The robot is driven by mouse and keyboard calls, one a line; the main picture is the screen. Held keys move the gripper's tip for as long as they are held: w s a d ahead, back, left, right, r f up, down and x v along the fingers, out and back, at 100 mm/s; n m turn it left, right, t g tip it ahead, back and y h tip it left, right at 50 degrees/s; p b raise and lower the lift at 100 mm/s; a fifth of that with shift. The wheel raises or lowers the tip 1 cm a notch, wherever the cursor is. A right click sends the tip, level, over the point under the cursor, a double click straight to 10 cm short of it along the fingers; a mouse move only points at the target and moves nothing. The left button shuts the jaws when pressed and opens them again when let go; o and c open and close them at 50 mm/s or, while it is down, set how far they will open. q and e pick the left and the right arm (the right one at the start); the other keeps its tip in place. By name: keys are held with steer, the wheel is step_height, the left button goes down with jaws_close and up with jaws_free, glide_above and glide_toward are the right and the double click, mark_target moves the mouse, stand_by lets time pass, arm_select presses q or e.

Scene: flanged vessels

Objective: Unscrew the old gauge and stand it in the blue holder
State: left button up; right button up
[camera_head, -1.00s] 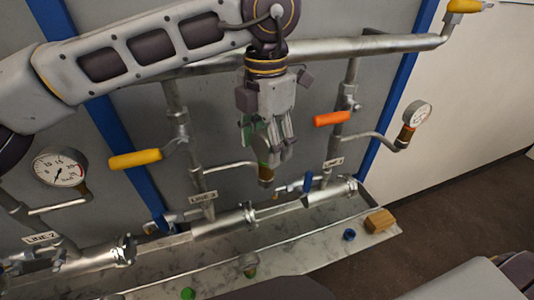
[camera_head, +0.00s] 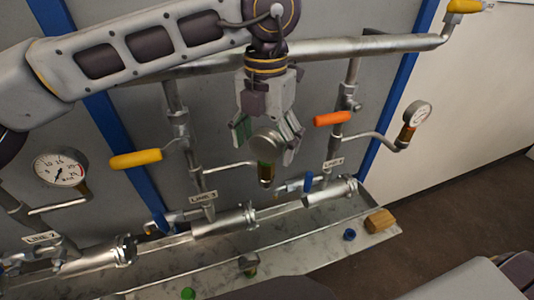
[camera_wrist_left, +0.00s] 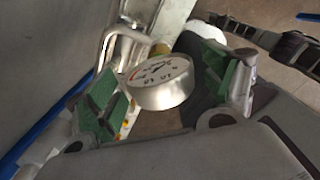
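My left gripper (camera_head: 264,142) is open, its green-padded fingers spread on either side of a round gauge (camera_head: 266,144). The gauge sits on a brass fitting (camera_head: 266,174) at the end of a thin side pipe. In the left wrist view the gauge's silver case and white dial (camera_wrist_left: 160,84) lie between the open fingers, with a visible gap to the pads. The blue holder (camera_head: 349,235) is a small cup on the tray at the right and looks empty. My right gripper is not in view.
A wooden block (camera_head: 380,220) lies beside the blue holder. A small metal-topped item (camera_head: 249,263) and a green holder (camera_head: 188,293) are at the tray's front. Orange (camera_head: 332,118) and yellow (camera_head: 136,159) valve handles flank the gripper. Other gauges (camera_head: 60,168) stand left and right (camera_head: 417,114).

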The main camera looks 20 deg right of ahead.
arm_select(q)
steer(key=shift+r, duration=0.55)
step_height(320, 180, up, 11)
steer(key=shift+f, duration=0.1)
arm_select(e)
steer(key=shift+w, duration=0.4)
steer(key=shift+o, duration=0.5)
